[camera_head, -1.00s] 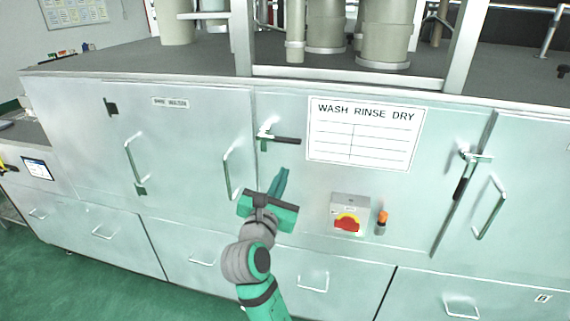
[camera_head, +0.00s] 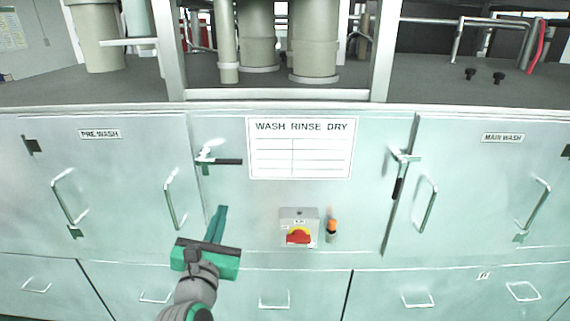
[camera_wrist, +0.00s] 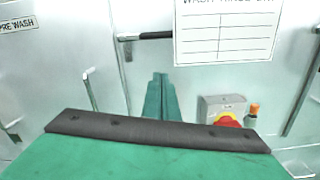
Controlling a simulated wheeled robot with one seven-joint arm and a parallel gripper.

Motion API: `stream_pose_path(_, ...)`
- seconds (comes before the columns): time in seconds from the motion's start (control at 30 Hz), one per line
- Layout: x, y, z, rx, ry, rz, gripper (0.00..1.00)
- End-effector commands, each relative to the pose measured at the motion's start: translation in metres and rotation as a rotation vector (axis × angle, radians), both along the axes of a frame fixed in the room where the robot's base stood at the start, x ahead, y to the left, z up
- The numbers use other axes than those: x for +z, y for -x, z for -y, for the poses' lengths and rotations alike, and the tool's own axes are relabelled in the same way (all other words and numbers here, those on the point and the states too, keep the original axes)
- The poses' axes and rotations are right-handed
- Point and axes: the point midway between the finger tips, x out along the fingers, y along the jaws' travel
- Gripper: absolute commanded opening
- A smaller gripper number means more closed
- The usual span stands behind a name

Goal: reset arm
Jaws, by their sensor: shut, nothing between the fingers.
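My gripper (camera_head: 217,224) is green with a dark bar across its body, and its fingers are together with nothing between them. In the head view it is at the lower left of centre, in front of the pale metal cabinet. It also shows in the wrist view (camera_wrist: 160,98), with its closed fingers pointing toward the cabinet front. No object is held. I cannot tell the exact gap between the fingertips and the cabinet.
The cabinet front has a WASH RINSE DRY sign (camera_head: 300,148), a red-yellow switch box (camera_head: 299,228), an orange-tipped part (camera_head: 331,230), a black-handled latch (camera_head: 218,161) and several protruding door handles. A metal frame (camera_head: 280,94) and large pipes (camera_head: 313,45) stand on top.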

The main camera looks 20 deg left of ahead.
Motion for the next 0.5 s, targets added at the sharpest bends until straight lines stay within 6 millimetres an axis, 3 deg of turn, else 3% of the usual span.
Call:
stream_pose_path(0.17,-0.013,0.001,0.003,0.008,-0.062,-0.03,0.0)
stream_pose_path(0.5,-0.097,0.017,0.032,0.035,-0.563,-0.224,0.0)
